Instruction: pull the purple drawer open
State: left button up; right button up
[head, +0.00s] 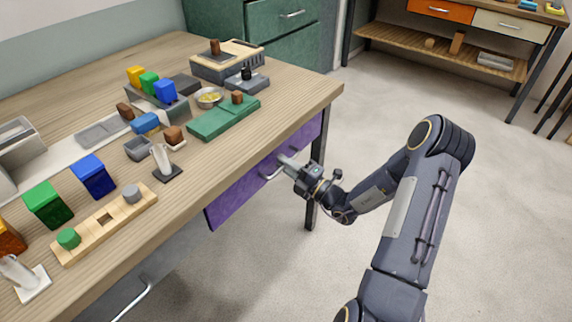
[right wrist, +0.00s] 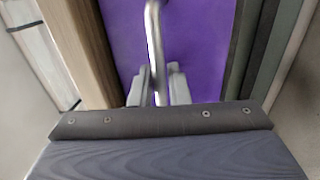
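The purple drawer (head: 240,197) is under the wooden workbench, and its front looks flush with the bench. It has a metal bar handle (head: 268,176). My right gripper (head: 284,160) is at this handle, reaching in from the right. In the right wrist view the handle (right wrist: 154,40) passes between my two fingers (right wrist: 158,88), which sit close on both sides of it, with the purple front (right wrist: 200,45) behind. The gripper looks shut on the handle; exact contact is hard to see. My left gripper is not in view.
The bench top (head: 215,135) holds colored blocks, a wooden peg board (head: 105,222), a green board (head: 222,120) and a small bowl (head: 208,97). A bench leg (head: 317,165) stands just beside the drawer. The floor (head: 355,120) in front of it is clear apart from my right arm.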

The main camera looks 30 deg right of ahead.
grip_shut()
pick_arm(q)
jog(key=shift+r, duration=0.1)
pick_arm(e)
jog(key=shift+s, duration=0.15)
